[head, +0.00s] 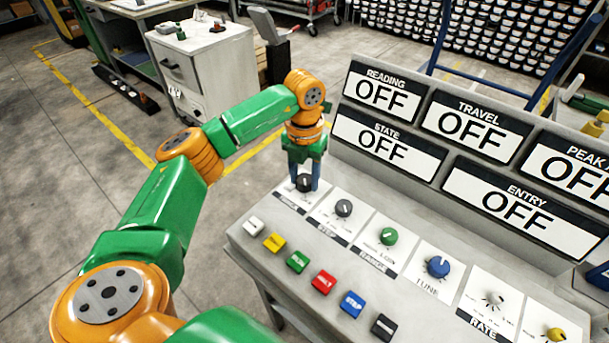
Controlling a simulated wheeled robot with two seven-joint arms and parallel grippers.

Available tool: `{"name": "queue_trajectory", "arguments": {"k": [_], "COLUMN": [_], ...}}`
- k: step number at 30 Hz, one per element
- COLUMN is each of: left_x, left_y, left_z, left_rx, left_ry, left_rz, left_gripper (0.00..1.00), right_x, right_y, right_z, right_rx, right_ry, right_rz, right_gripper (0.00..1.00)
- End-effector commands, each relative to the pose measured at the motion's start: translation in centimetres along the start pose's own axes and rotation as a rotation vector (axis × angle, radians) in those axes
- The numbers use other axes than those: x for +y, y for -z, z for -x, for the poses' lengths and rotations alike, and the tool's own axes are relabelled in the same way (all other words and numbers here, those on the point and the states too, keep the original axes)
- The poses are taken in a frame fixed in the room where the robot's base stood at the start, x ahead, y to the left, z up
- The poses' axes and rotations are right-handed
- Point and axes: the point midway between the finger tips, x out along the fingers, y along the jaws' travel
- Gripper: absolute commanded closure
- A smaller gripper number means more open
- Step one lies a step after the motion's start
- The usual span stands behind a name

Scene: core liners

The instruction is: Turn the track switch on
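My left gripper (304,184) points down at the far left end of the control panel (262,212). Its two blue fingers stand on either side of a black knob (304,183). I cannot tell whether they touch it. The label below this knob is partly legible at best, so I cannot confirm that it is the track switch. The knob's pointer direction is not clear. The display boards read OFF: READING (382,92), TRAVEL (470,129), STATE (385,146) and ENTRY (509,205). A PEAK board (570,176) at the right is cut off. My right gripper is not in view.
To the right along the panel are a dark grey knob (344,208), a green knob (388,236), a blue knob (438,267), a white knob (494,298) and a yellow knob (556,334). Coloured buttons, including a red one (323,282), line the front. A grey cabinet (205,60) stands behind.

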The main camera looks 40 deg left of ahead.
Motion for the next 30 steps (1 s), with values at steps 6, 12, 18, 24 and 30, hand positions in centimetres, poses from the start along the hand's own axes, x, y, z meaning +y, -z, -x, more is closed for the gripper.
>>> {"name": "queue_trajectory", "arguments": {"k": [6, 12, 18, 24, 30], "left_x": [0.01, 0.01, 0.02, 0.05, 0.01], "left_y": [0.0, -0.01, -0.04, -0.04, -0.06], "left_z": [0.02, 0.06, 0.11, 0.14, 0.13], "left_rx": [0.0, 0.0, 0.0, 0.0, -0.001], "left_ry": [-0.001, -0.001, -0.001, -0.002, 0.0], "left_rz": [0.0, -0.023, -0.117, -0.284, -0.476], "left_gripper": [1.0, 1.0, 1.0, 1.0, 1.0], "right_x": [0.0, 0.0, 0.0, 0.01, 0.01], "right_y": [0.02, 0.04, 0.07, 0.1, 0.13], "right_z": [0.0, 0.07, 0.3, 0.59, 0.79], "right_rx": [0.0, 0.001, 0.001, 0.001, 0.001], "right_ry": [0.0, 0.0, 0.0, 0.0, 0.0], "right_rz": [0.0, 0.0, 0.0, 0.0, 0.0], "right_gripper": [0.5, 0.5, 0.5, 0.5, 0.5]}}
